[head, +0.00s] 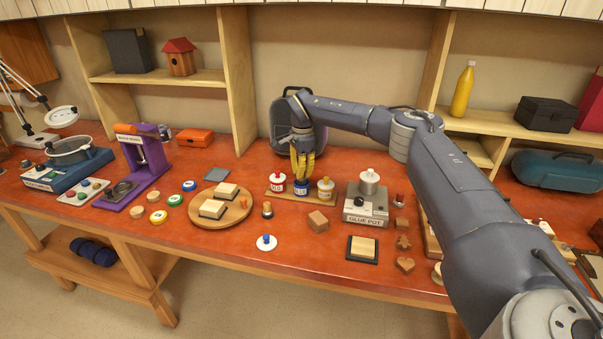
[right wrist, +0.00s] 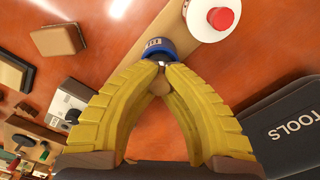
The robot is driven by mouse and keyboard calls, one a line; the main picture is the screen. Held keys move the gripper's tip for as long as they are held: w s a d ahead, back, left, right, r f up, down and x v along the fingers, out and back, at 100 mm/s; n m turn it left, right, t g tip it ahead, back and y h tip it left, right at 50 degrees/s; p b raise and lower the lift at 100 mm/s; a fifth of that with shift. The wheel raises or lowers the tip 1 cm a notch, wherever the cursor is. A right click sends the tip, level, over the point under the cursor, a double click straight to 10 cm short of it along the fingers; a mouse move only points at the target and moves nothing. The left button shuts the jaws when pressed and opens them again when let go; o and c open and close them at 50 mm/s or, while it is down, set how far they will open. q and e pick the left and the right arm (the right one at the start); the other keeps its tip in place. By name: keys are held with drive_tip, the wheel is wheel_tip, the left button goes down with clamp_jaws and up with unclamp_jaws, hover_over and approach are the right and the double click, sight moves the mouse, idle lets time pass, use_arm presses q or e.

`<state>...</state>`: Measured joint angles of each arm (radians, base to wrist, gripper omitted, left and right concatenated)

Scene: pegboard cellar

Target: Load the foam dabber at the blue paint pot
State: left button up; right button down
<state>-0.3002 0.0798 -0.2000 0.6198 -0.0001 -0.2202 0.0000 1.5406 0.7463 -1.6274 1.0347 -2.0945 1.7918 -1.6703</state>
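The blue paint pot (head: 302,188) stands open on a wooden strip between the red and yellow pots; it also shows in the right wrist view (right wrist: 155,46). My right gripper (head: 302,168) points down over it, fingertips at its mouth. In the right wrist view the yellow fingers (right wrist: 163,68) close together around a small tan handle (right wrist: 158,84), which looks like the foam dabber. Its foam end is hidden, so I cannot tell whether it touches paint. A white lid with a blue knob (head: 266,242) lies on the table. My left gripper is not in view.
The red pot (head: 277,184) and yellow pot (head: 326,190) stand close on either side. A glue pot (head: 367,204) and a wooden block (head: 318,221) are to the right. A round board (head: 204,221) with blocks lies left. The front table edge is clear.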

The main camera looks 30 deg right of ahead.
drive_tip(key=shift+f, duration=0.55)
idle(1.4)
drive_tip(key=shift+r, duration=3.5)
